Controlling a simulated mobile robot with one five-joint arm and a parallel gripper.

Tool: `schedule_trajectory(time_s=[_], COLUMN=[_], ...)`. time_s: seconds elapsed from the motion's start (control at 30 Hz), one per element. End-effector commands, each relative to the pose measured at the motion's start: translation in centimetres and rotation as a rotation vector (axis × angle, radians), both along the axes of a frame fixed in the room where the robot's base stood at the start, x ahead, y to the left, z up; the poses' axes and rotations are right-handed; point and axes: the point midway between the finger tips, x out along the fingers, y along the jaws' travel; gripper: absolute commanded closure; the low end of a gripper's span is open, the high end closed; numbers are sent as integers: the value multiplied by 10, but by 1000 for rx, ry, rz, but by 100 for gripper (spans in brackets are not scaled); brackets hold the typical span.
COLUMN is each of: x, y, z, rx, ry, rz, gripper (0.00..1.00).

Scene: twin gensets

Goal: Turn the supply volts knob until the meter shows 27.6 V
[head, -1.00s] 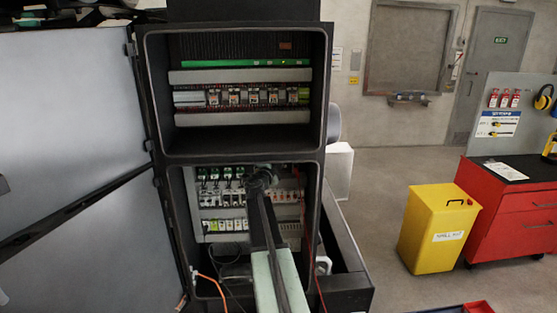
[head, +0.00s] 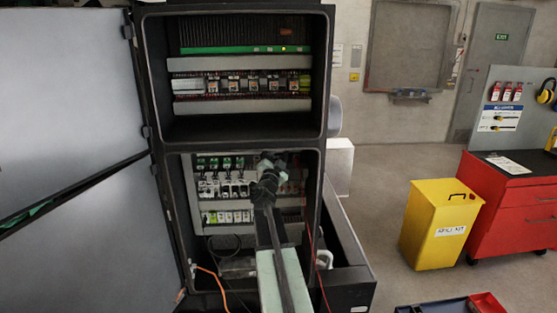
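My gripper (head: 270,168) is at the end of my arm, in front of the lower compartment of the open electrical cabinet (head: 325,110). The arm hides part of the lower rows of breakers and terminals (head: 225,188). The fingers are small and dark against the panel, so I cannot tell whether they are open or shut, or whether they touch anything. I cannot make out the supply volts knob or the meter in this view.
The cabinet door (head: 70,100) stands open on the left. An orange cable (head: 212,275) and a red wire (head: 314,255) hang at the lower compartment. A yellow bin (head: 438,225) and red tool cabinet (head: 515,205) stand right, with open floor between them and the cabinet.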

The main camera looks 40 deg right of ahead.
Motion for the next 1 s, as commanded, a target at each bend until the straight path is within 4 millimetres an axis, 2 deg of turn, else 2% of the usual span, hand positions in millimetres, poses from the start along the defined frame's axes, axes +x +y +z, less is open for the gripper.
schedule_trajectory(time_s=[0.03, 0.2, 0.4, 0.67, 0.77, 1.0], x=[-5, -7, -8, -4, 4, 36], y=[-4, -6, -7, -9, -16, -42], z=[-15, -34, -53, -50, -45, -27], rx=[-87, -355, -510, -529, -528, -528], ry=[59, 292, 474, 498, 497, 497], rz=[2, 24, 37, 38, 38, 38], gripper=[59, 59, 59, 59, 59, 59])
